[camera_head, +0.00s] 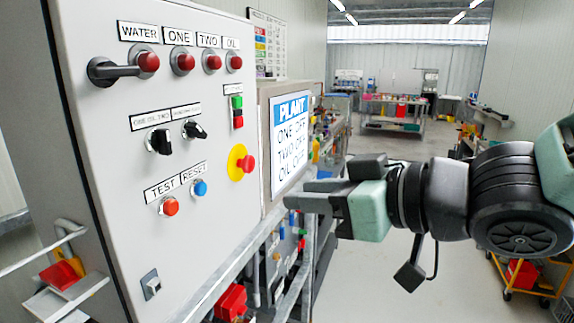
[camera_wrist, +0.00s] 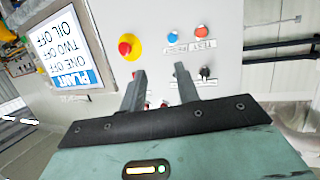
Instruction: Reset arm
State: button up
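My gripper (camera_head: 296,194) is at the right of the control panel in the head view, its fingers pointing left, in front of the PLANT sign's lower part. In the wrist view its two dark fingers (camera_wrist: 160,78) stand apart with nothing between them, so it is open and empty. The grey control panel (camera_head: 110,235) shows between and beyond the fingers. Its red-on-yellow emergency button (camera_head: 241,163) also shows in the wrist view (camera_wrist: 129,47). I cannot tell how far the fingertips are from the panel.
The PLANT sign (camera_head: 291,145) is beside the panel. Metal rails and valves (camera_head: 285,250) lie below it. A lever (camera_head: 110,70) sticks out at the WATER label. Open floor (camera_head: 385,285) lies under and behind my arm, with a workbench (camera_head: 393,118) at the back.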

jog(key=d+f+m+h, duration=0.2)
jog(key=d+f+h, duration=0.1)
jog(key=f+h, duration=0.3)
jog(key=s+d+f+g+h, duration=0.5)
jog(key=s+d+f+g, duration=0.2)
jog(key=s, duration=0.7)
notch_tip(320, 180, down, 4)
jog(key=shift+s+d+f+m+g, duration=0.15)
jog(key=shift+s+m+g, duration=0.2)
jog(key=shift+g, duration=0.75)
jog(key=shift+w, duration=0.15)
jog(key=shift+c, duration=0.3)
grip_shut()
dwell(0.5)
